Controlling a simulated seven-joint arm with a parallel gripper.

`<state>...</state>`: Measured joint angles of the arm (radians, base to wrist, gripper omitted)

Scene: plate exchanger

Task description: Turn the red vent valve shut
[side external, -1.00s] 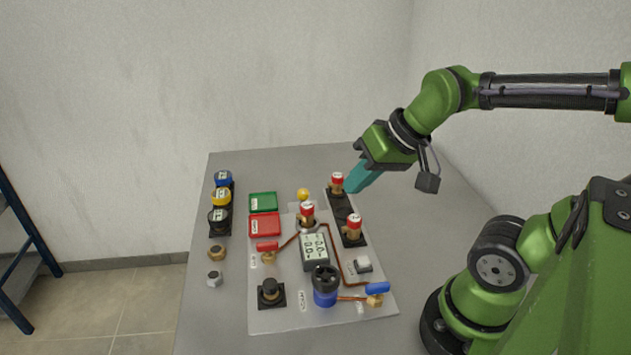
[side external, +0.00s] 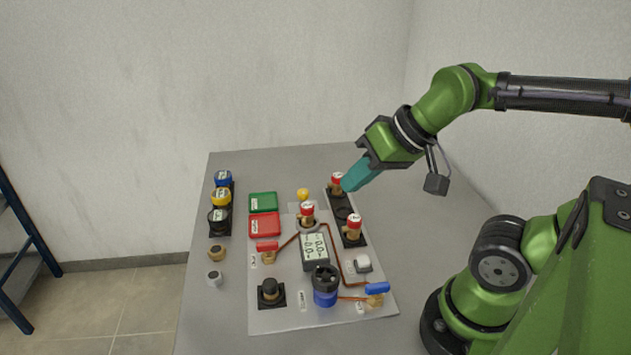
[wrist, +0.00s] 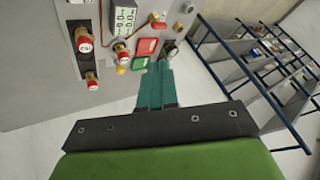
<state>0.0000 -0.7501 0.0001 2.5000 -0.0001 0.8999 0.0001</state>
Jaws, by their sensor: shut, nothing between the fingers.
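The red vent valve appears to be the red lever handle (side external: 267,246) on a brass body, at the left of the light board in the side view. In the wrist view its red handle (wrist: 158,25) shows near the top centre. My gripper (side external: 346,186) has teal fingers, which are closed together and hold nothing. It hangs at the back right of the board, beside a red-capped brass fitting (side external: 337,180) and well apart from the red handle. In the wrist view my gripper (wrist: 158,68) points towards the green and red trays. I cannot tell whether it touches the fitting.
Red (side external: 264,225) and green (side external: 262,203) trays sit behind the handle. A blue-handled valve (side external: 377,288) is at front right.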

